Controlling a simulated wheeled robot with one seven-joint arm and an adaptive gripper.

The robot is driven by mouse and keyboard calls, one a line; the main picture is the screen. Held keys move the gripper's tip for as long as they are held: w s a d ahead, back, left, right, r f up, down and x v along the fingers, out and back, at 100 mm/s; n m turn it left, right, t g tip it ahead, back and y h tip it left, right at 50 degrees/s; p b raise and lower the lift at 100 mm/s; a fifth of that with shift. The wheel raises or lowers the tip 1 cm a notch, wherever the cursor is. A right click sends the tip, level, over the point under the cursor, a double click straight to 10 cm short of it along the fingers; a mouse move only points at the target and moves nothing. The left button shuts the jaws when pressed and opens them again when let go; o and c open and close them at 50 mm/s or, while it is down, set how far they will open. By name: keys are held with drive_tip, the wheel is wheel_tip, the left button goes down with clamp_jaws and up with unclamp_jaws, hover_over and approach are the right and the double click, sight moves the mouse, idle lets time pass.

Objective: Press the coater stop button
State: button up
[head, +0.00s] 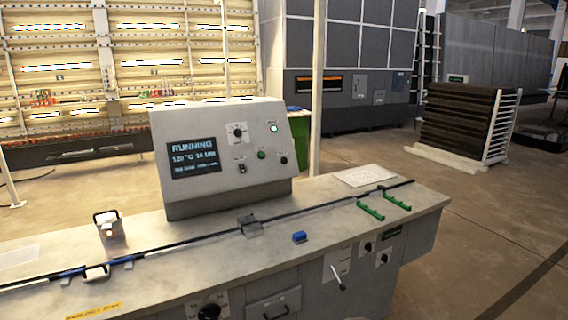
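The coater's grey control box (228,195) stands on a long grey bench. Its dark screen (193,156) reads "RUNNING" with smaller lines below. Right of the screen are a round knob (237,132), a lit whitish-green lamp or button (273,128), a green button (262,154), a dark button (283,160) and a small dark switch (241,168). The labels are too small to read, so I cannot tell which is the stop button. My gripper is not in view.
The bench top (330,205) carries a dark rail, green handles (370,210), a blue block (299,237) and a small metal container (108,224). A thin post (317,90) rises behind the box. A dark slatted stack (458,122) stands right; floor there is open.

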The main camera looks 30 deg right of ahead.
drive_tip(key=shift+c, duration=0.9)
